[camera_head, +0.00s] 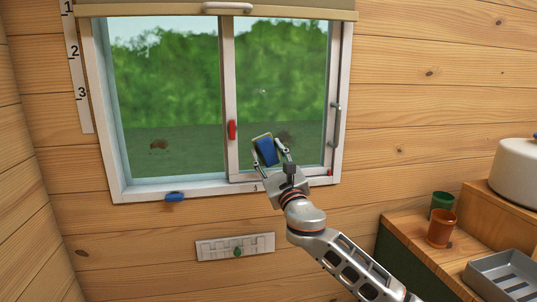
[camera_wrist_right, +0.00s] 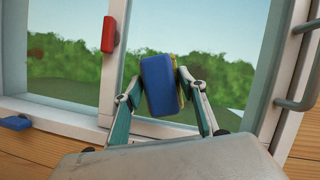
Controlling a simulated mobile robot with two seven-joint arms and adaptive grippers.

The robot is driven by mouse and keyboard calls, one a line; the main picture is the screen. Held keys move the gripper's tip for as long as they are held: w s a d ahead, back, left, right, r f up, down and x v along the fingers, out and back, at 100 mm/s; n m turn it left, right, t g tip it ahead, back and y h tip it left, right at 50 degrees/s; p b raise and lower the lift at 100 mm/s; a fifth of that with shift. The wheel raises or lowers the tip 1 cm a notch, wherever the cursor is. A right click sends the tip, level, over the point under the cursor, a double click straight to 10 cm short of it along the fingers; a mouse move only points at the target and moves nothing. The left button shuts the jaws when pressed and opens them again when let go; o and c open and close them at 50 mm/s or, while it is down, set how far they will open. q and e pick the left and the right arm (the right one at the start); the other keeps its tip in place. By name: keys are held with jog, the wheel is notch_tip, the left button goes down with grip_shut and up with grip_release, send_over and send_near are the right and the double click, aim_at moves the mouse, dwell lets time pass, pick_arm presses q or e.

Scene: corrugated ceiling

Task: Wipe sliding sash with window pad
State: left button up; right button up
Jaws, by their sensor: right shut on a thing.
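The window pad (camera_head: 266,150) is a blue block with a yellowish face. My right gripper (camera_head: 269,156) is shut on it and holds it in front of the lower part of the sliding sash (camera_head: 341,100), the right half of the window. In the right wrist view the pad (camera_wrist_right: 159,84) sits between the two fingers (camera_wrist_right: 163,98), its yellow side toward the glass. I cannot tell whether it touches the pane. My left gripper is not in view.
A red latch (camera_head: 232,130) is on the middle stile and a grey handle (camera_head: 336,125) on the right stile. A blue piece (camera_head: 174,197) is on the lower frame.

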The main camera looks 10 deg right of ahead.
jog(key=shift+w, duration=0.35)
jog(key=shift+d, duration=0.1)
